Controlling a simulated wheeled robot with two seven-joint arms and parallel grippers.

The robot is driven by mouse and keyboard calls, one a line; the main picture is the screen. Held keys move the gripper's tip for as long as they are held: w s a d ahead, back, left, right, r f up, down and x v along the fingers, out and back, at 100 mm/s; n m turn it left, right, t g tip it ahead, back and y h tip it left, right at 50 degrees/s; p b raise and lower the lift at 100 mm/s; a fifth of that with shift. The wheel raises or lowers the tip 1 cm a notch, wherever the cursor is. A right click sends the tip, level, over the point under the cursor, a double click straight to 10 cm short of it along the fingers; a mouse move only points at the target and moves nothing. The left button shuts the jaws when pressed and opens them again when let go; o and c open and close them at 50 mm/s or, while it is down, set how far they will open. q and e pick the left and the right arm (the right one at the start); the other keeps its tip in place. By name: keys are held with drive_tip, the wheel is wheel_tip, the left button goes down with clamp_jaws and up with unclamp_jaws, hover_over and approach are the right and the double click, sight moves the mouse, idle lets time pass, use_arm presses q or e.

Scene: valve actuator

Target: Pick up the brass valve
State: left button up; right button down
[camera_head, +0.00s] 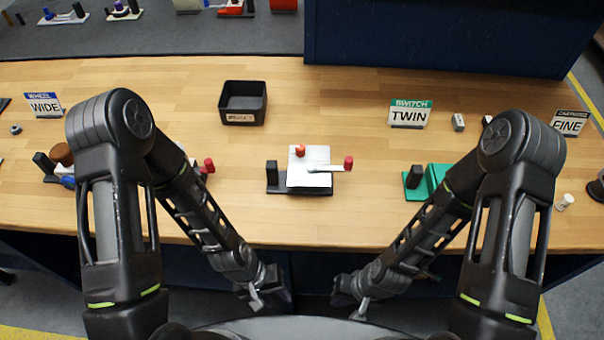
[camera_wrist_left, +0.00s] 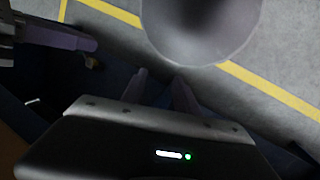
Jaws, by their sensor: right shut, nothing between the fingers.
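I cannot make out a clearly brass valve in either view. A white plate with a grey lever (camera_head: 326,168) and red knobs sits on a black base (camera_head: 300,190) at the middle of the bench. A brown round part (camera_head: 62,154) shows at the left, partly behind my left arm. My left gripper (camera_head: 256,302) hangs below the bench's front edge, away from every object. Its two fingers (camera_wrist_left: 162,88) stand apart and empty in the left wrist view. My right gripper (camera_head: 360,308) also hangs in front of the bench, shut and empty.
A black bin (camera_head: 243,104) stands behind the lever fixture. A green fixture (camera_head: 430,180) is partly behind my right arm. Signs read WIDE (camera_head: 45,105), TWIN (camera_head: 409,114) and FINE (camera_head: 570,122). A dark blue panel (camera_head: 435,35) rises at the back. The bench (camera_head: 345,220) is clear around the lever fixture.

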use_arm(q)
drive_tip(key=w+a+r+m+y, duration=0.1)
drive_tip(key=w+r+y, duration=0.1)
drive_tip(key=r, duration=0.4)
drive_tip(key=w+a+r+m+y, duration=0.1)
drive_tip(key=w+r+m+y, duration=0.1)
drive_tip(key=w+r+y, duration=0.1)
drive_tip(key=w+a+r+m+y, duration=0.1)
drive_tip(key=w+r+m+y, duration=0.1)
drive_tip(key=r+y, duration=0.3)
drive_tip(key=shift+w+a+r+g, duration=0.1)
drive_tip(key=shift+r+g, duration=0.05)
drive_tip(key=shift+r, duration=0.8)
drive_tip(key=shift+w+r+g, duration=0.1)
drive_tip(key=shift+r+g, duration=0.05)
drive_tip(key=shift+r, duration=0.75)
drive_tip(key=shift+n+t+y, duration=0.3)
drive_tip(key=shift+n+t, duration=0.1)
drive_tip(key=w+r, duration=0.3)
drive_tip(key=r, duration=0.1)
drive_tip(key=shift+w, duration=0.3)
drive_tip(key=w+d+r+n+h, duration=0.1)
drive_tip(key=w+d+r+h, duration=0.15)
drive_tip(key=w, duration=0.35)
wheel_tip(320, 180, up, 6)
drive_tip(key=n+t+h, duration=0.1)
drive_tip(key=h, duration=0.3)
hover_over(271, 162)
drive_tip(key=shift+f, duration=0.1)
drive_tip(key=shift+f, duration=3.45)
